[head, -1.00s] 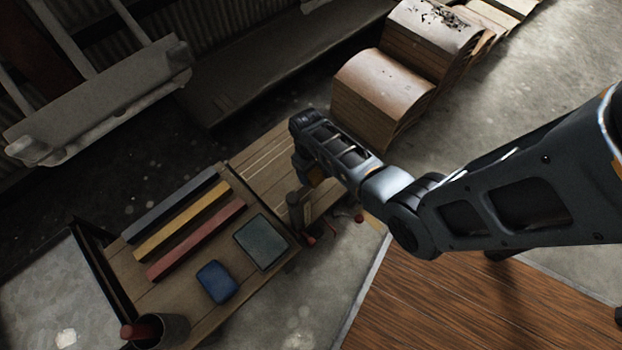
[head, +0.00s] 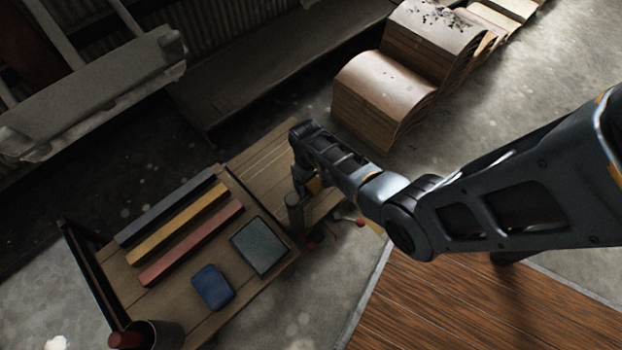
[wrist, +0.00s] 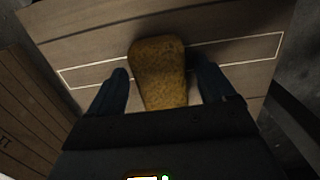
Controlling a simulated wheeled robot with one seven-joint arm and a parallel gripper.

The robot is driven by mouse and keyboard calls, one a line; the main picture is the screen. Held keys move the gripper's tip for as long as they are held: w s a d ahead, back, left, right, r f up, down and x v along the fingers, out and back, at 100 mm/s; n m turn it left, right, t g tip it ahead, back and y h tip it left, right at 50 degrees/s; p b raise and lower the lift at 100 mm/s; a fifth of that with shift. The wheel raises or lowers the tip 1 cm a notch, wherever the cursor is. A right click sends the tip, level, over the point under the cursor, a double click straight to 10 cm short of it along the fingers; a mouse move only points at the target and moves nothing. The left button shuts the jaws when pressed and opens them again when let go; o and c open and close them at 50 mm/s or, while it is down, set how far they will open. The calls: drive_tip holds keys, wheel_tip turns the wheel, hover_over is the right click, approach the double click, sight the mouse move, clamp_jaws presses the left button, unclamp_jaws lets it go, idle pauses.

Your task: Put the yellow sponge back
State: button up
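The yellow sponge (wrist: 160,72) is in the middle of the wrist view, between the two dark fingers of my gripper (wrist: 163,82). A narrow gap shows on each side of it, so the fingers look open around it. Behind it is a wooden board (wrist: 85,40) with a thin pale outline, which the sponge partly covers. I cannot tell if the sponge rests on the board. In the head view my gripper points down over the far right part of the wooden bench (head: 190,320). A small yellow patch shows under my wrist there; its fingertips are hidden.
A grey bar (head: 165,212), a yellow bar (head: 178,222) and a red bar (head: 190,245) lie on the bench. A blue block (head: 213,287), a green-grey pad (head: 260,246) and a dark cup (head: 155,335) are nearer. Curved wooden stacks (head: 385,90) stand behind on the floor.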

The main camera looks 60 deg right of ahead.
drive_tip(key=shift+o, duration=0.3)
wheel_tip(320, 180, up, 12)
drive_tip(key=p, duration=0.6)
drive_tip(key=shift+w, duration=0.35)
